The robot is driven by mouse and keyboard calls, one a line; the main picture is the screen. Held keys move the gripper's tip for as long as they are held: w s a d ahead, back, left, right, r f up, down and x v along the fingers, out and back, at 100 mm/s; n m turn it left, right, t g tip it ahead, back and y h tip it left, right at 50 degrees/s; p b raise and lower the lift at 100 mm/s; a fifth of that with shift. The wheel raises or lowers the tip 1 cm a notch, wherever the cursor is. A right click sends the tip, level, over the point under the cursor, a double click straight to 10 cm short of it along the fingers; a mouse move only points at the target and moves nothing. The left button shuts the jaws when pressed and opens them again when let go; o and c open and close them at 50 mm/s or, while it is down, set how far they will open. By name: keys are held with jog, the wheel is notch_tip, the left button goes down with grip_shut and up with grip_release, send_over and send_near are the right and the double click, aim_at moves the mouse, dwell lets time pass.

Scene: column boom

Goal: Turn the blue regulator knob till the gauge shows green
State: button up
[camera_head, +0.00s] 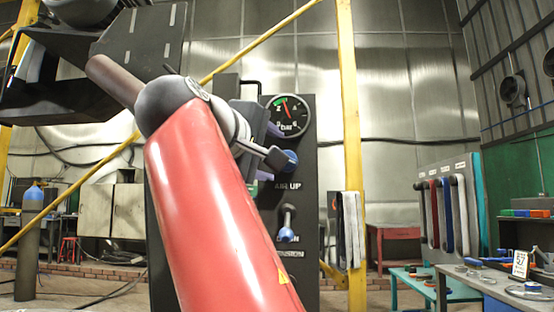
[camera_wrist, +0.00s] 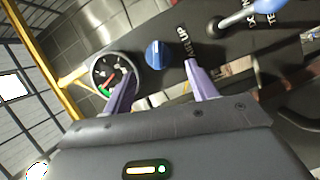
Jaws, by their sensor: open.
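The blue regulator knob (camera_head: 290,161) is on the dark panel (camera_head: 305,185), below the round pressure gauge (camera_head: 290,116). In the wrist view the knob (camera_wrist: 158,54) appears between and beyond my two purple fingertips. The gauge (camera_wrist: 117,70) is left of it, partly covered by the left finger. The gauge has a short green arc at its upper left in the head view. Its red needle seems to point just right of that arc; the exact reading is too small to tell. My gripper (camera_wrist: 159,70) is open around the knob's line, with no clear contact visible.
A lever with a blue ball end (camera_head: 287,234) sits lower on the panel; it also shows in the wrist view (camera_wrist: 268,5). A yellow post (camera_head: 350,120) stands right of the panel. A workbench (camera_head: 500,285) is at the far right. My red arm hides the panel's left part.

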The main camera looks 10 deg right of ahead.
jog(key=shift+v, duration=1.5)
